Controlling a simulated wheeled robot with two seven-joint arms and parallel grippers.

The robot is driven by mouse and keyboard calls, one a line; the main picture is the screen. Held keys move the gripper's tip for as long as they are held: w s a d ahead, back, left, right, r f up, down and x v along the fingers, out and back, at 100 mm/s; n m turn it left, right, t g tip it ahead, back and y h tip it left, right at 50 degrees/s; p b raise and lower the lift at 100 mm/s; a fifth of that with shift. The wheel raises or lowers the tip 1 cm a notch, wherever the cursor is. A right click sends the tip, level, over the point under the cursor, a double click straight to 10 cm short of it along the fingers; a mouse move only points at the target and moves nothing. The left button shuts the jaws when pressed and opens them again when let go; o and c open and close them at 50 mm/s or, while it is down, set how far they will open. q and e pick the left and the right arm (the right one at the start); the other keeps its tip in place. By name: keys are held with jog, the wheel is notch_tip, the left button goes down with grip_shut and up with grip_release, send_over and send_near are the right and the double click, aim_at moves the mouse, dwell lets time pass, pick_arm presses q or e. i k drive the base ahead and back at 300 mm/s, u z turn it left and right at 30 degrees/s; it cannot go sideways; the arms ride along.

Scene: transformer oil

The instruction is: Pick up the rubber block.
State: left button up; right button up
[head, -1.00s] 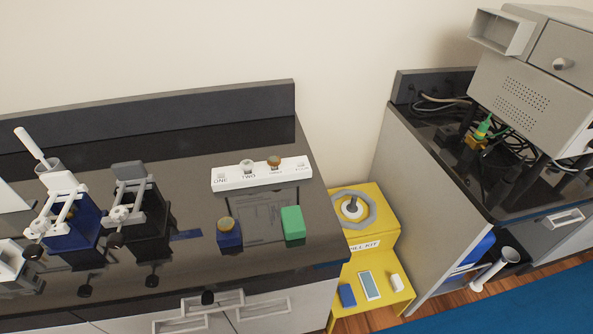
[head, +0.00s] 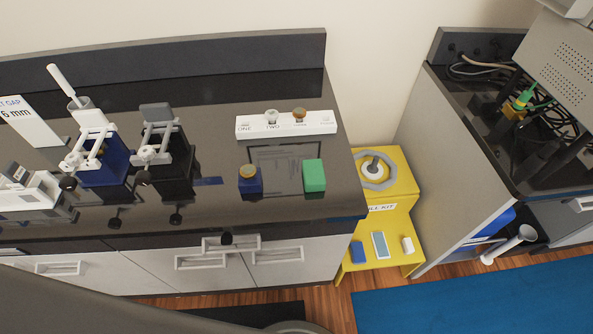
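A green block (head: 314,176) lies on the dark counter (head: 218,118), near its right end, and looks like the rubber block, though its material cannot be told. Just left of it stands a small dark blue block or jar (head: 250,182) with a brownish round top. A smaller blue block (head: 358,252) and a white block (head: 407,245) lie on the lower step of the yellow stand, on either side of a pale flat panel (head: 380,245). Neither of my grippers shows in the head view.
A white labelled rack (head: 286,124) holding small jars stands behind the green block. Blue (head: 108,165) and black (head: 170,170) devices stand to the left. The yellow spill-kit stand (head: 405,187) fills the gap before the right-hand bench (head: 455,150). A blue mat (head: 470,295) lies on the floor.

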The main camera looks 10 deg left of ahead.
aim_at(313, 169)
jog(key=z, duration=1.85)
jog(key=k, duration=1.35)
jog(key=u, duration=1.7)
jog(key=i, duration=0.5)
